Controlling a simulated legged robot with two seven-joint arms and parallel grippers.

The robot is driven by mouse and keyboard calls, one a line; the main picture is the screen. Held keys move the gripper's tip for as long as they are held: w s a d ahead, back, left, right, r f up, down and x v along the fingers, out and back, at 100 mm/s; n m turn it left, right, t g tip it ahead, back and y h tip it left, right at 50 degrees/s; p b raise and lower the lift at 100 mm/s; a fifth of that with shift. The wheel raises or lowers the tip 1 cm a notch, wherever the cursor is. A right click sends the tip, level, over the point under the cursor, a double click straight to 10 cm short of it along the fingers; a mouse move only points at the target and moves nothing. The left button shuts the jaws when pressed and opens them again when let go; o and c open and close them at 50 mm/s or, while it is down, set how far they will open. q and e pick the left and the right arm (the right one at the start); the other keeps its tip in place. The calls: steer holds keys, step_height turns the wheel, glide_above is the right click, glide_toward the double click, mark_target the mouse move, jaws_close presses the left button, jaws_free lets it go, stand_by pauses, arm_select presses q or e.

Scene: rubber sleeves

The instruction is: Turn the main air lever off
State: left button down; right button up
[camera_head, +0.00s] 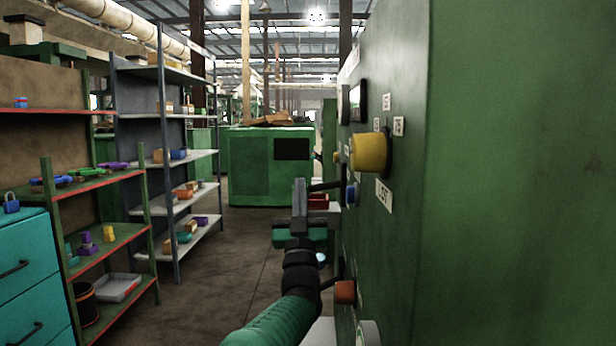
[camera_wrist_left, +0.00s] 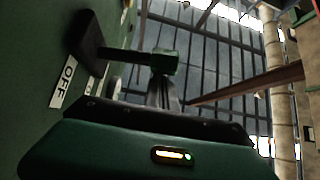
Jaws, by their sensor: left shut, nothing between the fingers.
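A dark lever (camera_head: 326,186) sticks out sideways from the face of the green machine panel on the right. In the left wrist view the lever shows as a wide black part (camera_wrist_left: 86,40) at the panel with a thin dark bar, above a white label reading OFF (camera_wrist_left: 63,84). My left gripper (camera_head: 299,188) is upright in front of the panel, its fingers shut and empty. Its fingertips overlap the outer end of the bar in both views; I cannot tell whether they touch. My right gripper is not in view.
The panel (camera_head: 520,170) fills the right side, with a yellow knob (camera_head: 369,152), a blue knob (camera_head: 351,194) and an orange knob (camera_head: 345,292) sticking out. Shelves (camera_head: 180,155) and a teal cabinet (camera_head: 25,275) stand left. The aisle floor (camera_head: 235,245) is clear.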

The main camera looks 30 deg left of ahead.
arm_select(q)
steer(key=shift+w+f, duration=0.1)
steer(key=shift+f, duration=0.5)
steer(key=p+v, duration=0.2)
steer(key=v, duration=1.5)
steer(key=shift+w+d, duration=0.1)
